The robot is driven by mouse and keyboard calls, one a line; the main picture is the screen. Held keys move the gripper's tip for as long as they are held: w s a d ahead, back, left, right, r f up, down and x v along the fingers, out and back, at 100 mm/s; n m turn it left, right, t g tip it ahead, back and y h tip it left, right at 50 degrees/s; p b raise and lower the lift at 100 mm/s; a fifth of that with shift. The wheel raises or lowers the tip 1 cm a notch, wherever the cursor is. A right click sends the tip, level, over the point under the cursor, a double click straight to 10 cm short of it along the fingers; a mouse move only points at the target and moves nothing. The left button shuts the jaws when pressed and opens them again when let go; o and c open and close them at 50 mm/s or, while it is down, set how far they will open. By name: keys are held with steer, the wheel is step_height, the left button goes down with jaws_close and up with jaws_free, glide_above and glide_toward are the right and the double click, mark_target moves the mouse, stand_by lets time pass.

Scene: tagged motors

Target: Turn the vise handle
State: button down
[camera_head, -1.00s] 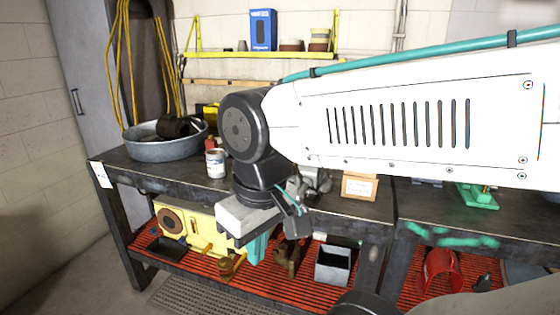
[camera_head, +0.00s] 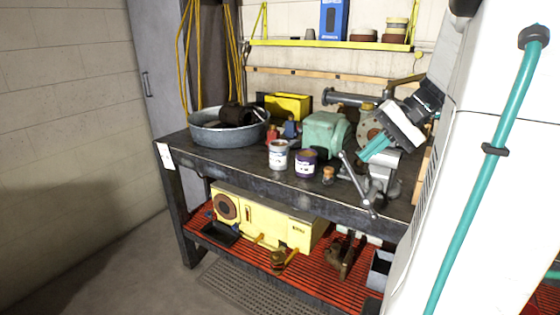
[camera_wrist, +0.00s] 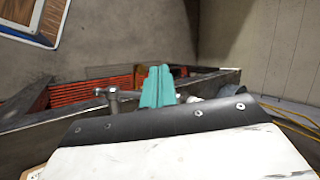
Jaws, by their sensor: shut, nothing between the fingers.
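The grey metal vise (camera_head: 383,180) is mounted at the front edge of the workbench in the head view. Its handle (camera_head: 357,183) is a thin slanted bar with round ends, on the vise's front left side. My gripper (camera_head: 368,153) is above the vise and close to the handle's upper end, with its teal fingers pointing down and left. In the wrist view my gripper (camera_wrist: 158,70) has its fingers together and empty. A grey bar with a round end, apparently the handle (camera_wrist: 112,97), shows just left of the fingers. I cannot tell whether they touch.
A green motor (camera_head: 325,134), a white can (camera_head: 278,157) and a purple can (camera_head: 306,163) stand left of the vise. A metal tub (camera_head: 215,134) is at the bench's left. A yellow machine (camera_head: 265,218) sits on the lower shelf. The floor at left is clear.

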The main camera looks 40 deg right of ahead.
steer(key=s+d+m+t, duration=0.3)
steer(key=s+d+t, duration=0.15)
steer(key=d, duration=0.75)
steer(key=s+f+x, duration=0.1)
steer(key=x, duration=1.2)
steer(key=shift+w+f+g+h, duration=0.2)
steer(key=shift+g+h, duration=0.1)
steer(key=shift+g, duration=0.05)
